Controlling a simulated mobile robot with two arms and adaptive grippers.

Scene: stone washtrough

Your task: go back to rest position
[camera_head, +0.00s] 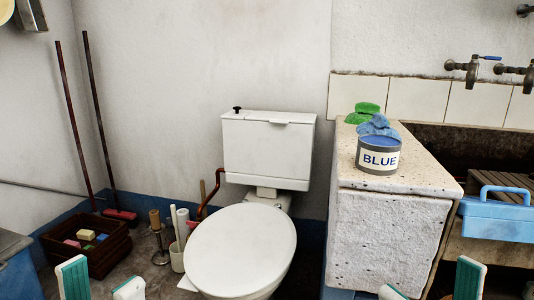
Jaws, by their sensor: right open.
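My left gripper (101,286) shows at the bottom left edge, its two white and teal fingertips apart with nothing seen between them. My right gripper (430,288) shows at the bottom right, in front of the stone washtrough block (385,230), its fingertips apart and empty. Only the fingertips of both show; the rest is below the picture. Neither is seen touching anything.
A toilet (240,250) stands in the middle between my grippers. A tin marked BLUE (378,158), a blue sponge (378,127) and a green sponge (361,113) are on the stone top. A blue caddy (497,218) is at right, a dark crate (90,262) at left.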

